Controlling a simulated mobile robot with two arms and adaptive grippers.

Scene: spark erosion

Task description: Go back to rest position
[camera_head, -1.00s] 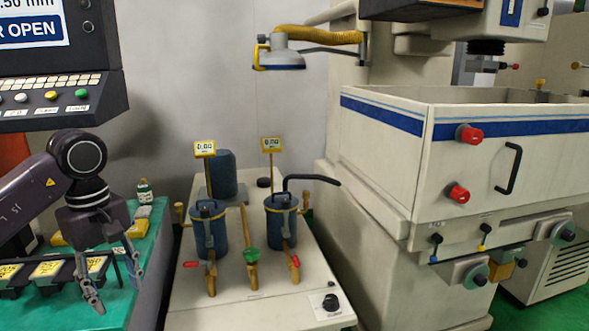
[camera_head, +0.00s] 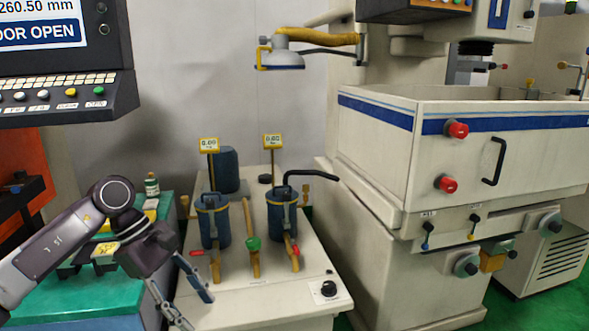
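My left gripper (camera_head: 190,308) comes in from the lower left. Its two fingers are spread apart, with nothing between them. It hangs in front of the white pump cabinet's left front corner, beside the green-topped bench (camera_head: 85,296). My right arm and gripper are not in view.
The white cabinet (camera_head: 270,300) carries two blue filter canisters (camera_head: 214,226) with yellow gauge tags. The machine tank (camera_head: 470,140) with red knobs stands at right. A control panel (camera_head: 60,95) reading DOOR OPEN overhangs the upper left. A small bottle (camera_head: 152,185) stands on the bench.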

